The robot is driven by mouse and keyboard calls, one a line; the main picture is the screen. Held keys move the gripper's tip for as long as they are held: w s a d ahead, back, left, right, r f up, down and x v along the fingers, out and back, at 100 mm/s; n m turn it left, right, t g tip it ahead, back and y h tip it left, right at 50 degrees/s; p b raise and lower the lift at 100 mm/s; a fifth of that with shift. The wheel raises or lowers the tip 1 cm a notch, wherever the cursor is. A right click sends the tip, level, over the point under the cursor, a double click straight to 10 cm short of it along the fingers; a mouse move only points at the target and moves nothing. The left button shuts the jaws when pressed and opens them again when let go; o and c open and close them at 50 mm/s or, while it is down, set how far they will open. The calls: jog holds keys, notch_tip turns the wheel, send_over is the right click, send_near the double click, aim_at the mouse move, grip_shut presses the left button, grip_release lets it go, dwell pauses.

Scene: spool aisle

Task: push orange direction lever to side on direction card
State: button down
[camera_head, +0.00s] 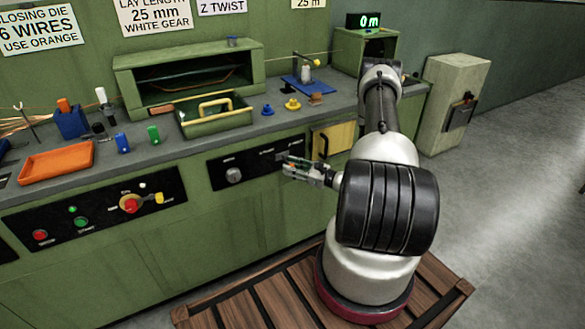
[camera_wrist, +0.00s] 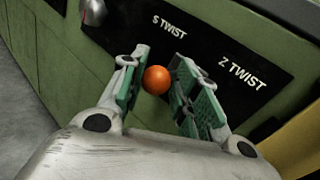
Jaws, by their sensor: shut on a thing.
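The orange direction lever shows as a round orange knob (camera_wrist: 156,80) in the wrist view. My gripper (camera_wrist: 157,78) is shut on it, with a green-padded finger on each side. The black direction card (camera_wrist: 205,45) lies behind the knob, with "S TWIST" printed above the knob and "Z TWIST" farther right. The lever's shaft is hidden. In the head view my gripper (camera_head: 287,166) is at the right part of the black front panel (camera_head: 256,160), and it hides the knob there.
A grey knob (camera_head: 233,175) is on the same panel, left of my gripper. A yellow door (camera_head: 335,140) is close on the right. The bench top above holds a green tray (camera_head: 215,128), a blue plate (camera_head: 304,83) and several small parts. Open floor lies at right.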

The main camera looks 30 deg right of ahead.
jog(key=d+n+g+y, duration=0.1)
jog(key=g+y, duration=0.1)
jog(key=d+n+g+y, duration=0.1)
jog(key=n+g+y, duration=0.1)
jog(key=d+n+g+y, duration=0.1)
jog(key=n+g, duration=0.1)
jog(key=shift+w+d+y, duration=0.3)
jog(key=shift+w+y, duration=0.1)
jog(key=c, duration=1.2)
grip_release()
jog(key=v, duration=1.2)
